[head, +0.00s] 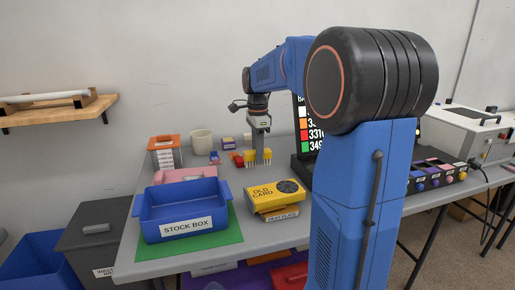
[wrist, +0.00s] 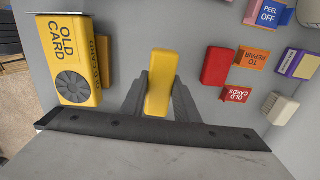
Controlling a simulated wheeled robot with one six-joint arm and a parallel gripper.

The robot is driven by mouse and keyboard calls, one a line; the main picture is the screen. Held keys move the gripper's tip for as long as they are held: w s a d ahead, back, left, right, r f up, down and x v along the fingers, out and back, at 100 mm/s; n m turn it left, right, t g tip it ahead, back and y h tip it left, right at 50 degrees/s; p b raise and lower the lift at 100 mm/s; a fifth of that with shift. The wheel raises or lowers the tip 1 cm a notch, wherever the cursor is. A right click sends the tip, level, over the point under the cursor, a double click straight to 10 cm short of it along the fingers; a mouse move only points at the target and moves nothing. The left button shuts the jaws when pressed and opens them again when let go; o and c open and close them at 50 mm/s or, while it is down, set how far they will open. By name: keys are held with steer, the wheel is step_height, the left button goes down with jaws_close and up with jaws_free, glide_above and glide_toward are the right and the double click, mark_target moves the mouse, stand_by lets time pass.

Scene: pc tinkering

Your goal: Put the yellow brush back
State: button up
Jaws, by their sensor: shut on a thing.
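The yellow brush (head: 258,157) is at the back of the grey table, bristles down, under my gripper (head: 259,146). In the wrist view the brush (wrist: 161,80) lies between my two fingers (wrist: 160,100), which are shut on it from both sides. Its yellow top is seen from above. I cannot tell whether the bristles touch the table. A red block-like thing (wrist: 216,66) is close to the right of it in the wrist view; in the head view it shows at the brush's left (head: 238,158).
The yellow OLD CARD box (head: 274,192) stands nearer the front. A blue STOCK BOX (head: 185,212) sits on a green mat (head: 232,235), with a pink tray (head: 186,174) behind.

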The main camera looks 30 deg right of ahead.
steer(key=shift+f, duration=2.45)
steer(key=shift+f, duration=0.4)
steer(key=o, duration=0.7)
steer(key=o, duration=0.6)
steer(key=shift+c, duration=0.2)
steer(key=shift+r, duration=4)
